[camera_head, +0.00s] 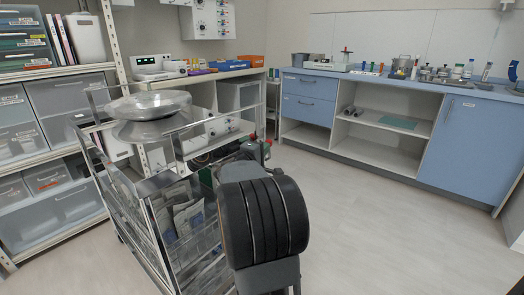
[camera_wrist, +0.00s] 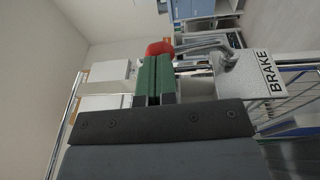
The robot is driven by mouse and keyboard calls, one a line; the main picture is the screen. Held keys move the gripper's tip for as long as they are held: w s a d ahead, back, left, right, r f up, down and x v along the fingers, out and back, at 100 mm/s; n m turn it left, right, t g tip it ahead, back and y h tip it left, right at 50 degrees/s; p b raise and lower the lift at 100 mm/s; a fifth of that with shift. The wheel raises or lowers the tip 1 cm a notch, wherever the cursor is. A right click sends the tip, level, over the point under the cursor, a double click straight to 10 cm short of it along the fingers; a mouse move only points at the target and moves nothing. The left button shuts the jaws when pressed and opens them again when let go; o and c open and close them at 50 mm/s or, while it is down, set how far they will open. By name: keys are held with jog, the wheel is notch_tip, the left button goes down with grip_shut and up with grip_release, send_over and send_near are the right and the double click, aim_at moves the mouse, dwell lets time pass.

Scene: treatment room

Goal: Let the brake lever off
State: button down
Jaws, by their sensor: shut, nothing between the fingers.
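The brake lever is a bright metal rod (camera_wrist: 203,46) with a red knob (camera_wrist: 160,48) at its left end in the wrist view. It runs right to a grey metal plate (camera_wrist: 248,78) marked BRAKE. My gripper (camera_wrist: 154,62) has green fingers that are shut together and empty. Their tips are right at the red knob, which shows just past them; I cannot tell whether they touch it. In the head view a small red spot (camera_head: 268,142) shows just beyond my dark arm, which hides most of the gripper and lever.
Shelves with drawers (camera_head: 68,205) stand at the left. A blue cabinet (camera_head: 455,140) lines the back right. The floor (camera_head: 385,240) at right is clear.

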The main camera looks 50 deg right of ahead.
jog(key=shift+d+r+y+p, duration=0.3)
jog(key=shift+d+y+p, duration=0.15)
jog(key=shift+d+p, duration=0.05)
jog(key=shift+d+r+y+p, duration=0.25)
jog(key=shift+d+y+p, duration=0.2)
jog(key=v, duration=1.4)
jog(key=shift+a+p, duration=0.2)
jog(key=shift+p, duration=0.1)
